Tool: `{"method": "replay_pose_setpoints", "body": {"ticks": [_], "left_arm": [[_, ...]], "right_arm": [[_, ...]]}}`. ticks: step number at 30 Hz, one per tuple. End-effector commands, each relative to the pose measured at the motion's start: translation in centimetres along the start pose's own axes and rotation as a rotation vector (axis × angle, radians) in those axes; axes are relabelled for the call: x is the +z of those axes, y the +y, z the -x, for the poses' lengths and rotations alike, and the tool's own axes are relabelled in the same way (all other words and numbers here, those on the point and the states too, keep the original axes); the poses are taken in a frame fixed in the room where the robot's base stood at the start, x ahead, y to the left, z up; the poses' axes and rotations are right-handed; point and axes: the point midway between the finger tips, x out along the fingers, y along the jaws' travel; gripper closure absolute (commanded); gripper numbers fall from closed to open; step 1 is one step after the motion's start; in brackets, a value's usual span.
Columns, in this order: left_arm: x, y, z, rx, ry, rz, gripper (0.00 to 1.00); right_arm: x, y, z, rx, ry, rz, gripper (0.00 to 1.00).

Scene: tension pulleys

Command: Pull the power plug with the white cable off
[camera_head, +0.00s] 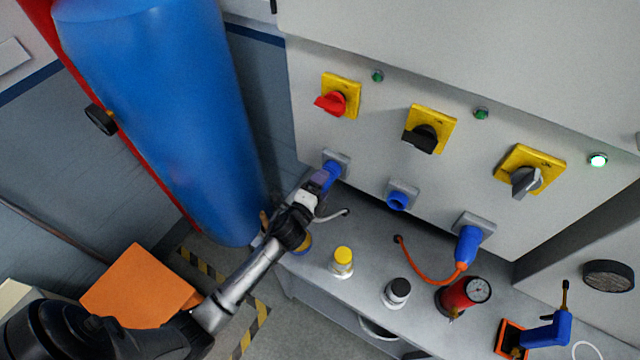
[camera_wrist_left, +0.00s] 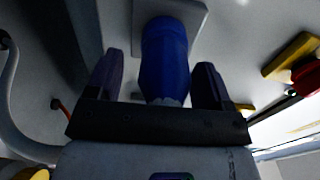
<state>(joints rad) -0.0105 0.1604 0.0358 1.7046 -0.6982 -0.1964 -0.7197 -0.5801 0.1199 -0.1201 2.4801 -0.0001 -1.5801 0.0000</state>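The blue plug with the white cable (camera_head: 331,171) sits in the leftmost grey socket of the panel. Its white cable (camera_head: 335,216) lies partly behind my gripper and ends at a hole in the bench top. My left gripper (camera_head: 320,180) is at this plug. In the left wrist view the gripper (camera_wrist_left: 157,85) is open, with one dark finger on each side of the blue plug (camera_wrist_left: 165,60) and a gap on both sides. The plug's rear end is hidden by the gripper body. A pale cable (camera_wrist_left: 15,95) curves at the left. My right gripper is not in view.
The middle socket (camera_head: 398,199) has no cable. A blue plug with an orange cable (camera_head: 467,246) sits in the right socket. A yellow-capped button (camera_head: 343,257), a black-capped one (camera_head: 397,290) and a red gauge (camera_head: 464,294) stand on the bench. A blue tank (camera_head: 160,110) is left.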

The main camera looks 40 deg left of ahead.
Motion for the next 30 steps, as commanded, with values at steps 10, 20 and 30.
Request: {"method": "replay_pose_setpoints", "body": {"ticks": [10,20,30], "left_arm": [[0.33,-0.01,-0.47,0.001,-0.009,-0.001,0.59],[0.33,-0.02,-0.47,0.002,-0.009,-0.001,0.22],[0.33,0.01,-0.32,0.001,-0.008,-0.001,0.15]], "right_arm": [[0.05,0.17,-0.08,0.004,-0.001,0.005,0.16],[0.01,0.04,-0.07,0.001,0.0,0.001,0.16],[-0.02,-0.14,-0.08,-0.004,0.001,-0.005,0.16]]}}
